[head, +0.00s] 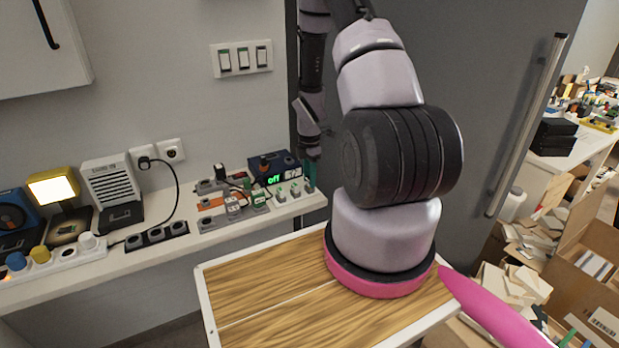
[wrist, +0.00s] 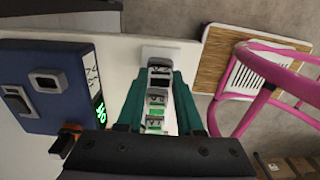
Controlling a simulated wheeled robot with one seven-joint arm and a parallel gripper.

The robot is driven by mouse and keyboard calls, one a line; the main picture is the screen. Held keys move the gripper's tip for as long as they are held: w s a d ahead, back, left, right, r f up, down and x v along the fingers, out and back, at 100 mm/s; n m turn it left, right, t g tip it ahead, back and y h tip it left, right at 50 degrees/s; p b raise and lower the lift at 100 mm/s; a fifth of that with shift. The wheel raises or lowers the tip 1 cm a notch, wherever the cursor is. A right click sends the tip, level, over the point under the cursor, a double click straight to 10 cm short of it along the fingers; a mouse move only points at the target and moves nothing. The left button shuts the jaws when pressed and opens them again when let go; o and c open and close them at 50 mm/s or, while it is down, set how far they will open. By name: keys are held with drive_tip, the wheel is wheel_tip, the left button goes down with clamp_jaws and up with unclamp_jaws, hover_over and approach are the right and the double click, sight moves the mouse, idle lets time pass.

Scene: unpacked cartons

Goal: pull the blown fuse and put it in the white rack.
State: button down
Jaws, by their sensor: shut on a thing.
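My gripper (wrist: 160,76) has teal fingers and is shut on a grey fuse (wrist: 159,71) with a dark window. The fuse is at the far end of the white rack (wrist: 173,52); I cannot tell whether it is seated or just above. Fuses with green windows (wrist: 155,98) show between my fingers, nearer the wrist. In the head view, my gripper (head: 309,172) is at the counter's right end, beside the white rack (head: 282,204). The blue box (wrist: 60,112) with a green "off" display is left of the gripper in the wrist view; it also shows in the head view (head: 258,165).
Grey and orange sockets (head: 212,203) crowd the counter left of the rack. A lit yellow lamp (head: 53,188) and a white slatted device (head: 109,180) stand farther left. A wooden-topped table (head: 260,295) is in front, clear on its left. A pink chair (wrist: 262,72) shows right in the wrist view.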

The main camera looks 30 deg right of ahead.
drive_tip(key=shift+f, duration=0.3)
idle(0.6)
drive_tip(key=shift+c, duration=2.3)
unclamp_jaws()
drive_tip(key=s+a+r+m+t, duration=0.25)
drive_tip(key=r+m, duration=0.35)
drive_tip(key=r, duration=1.1)
drive_tip(key=s+a+r+m+t, duration=0.1)
drive_tip(key=s+a+r+m, duration=0.3)
drive_tip(key=r, duration=1.3)
drive_tip(key=s+a+r+m+t+y, duration=0.2)
drive_tip(key=s+a+r+m, duration=0.5)
drive_tip(key=s+r+m, duration=0.5)
drive_tip(key=shift+s+r+m+t, duration=0.3)
drive_tip(key=shift+s+r+t, duration=0.25)
drive_tip(key=shift+t, duration=0.3)
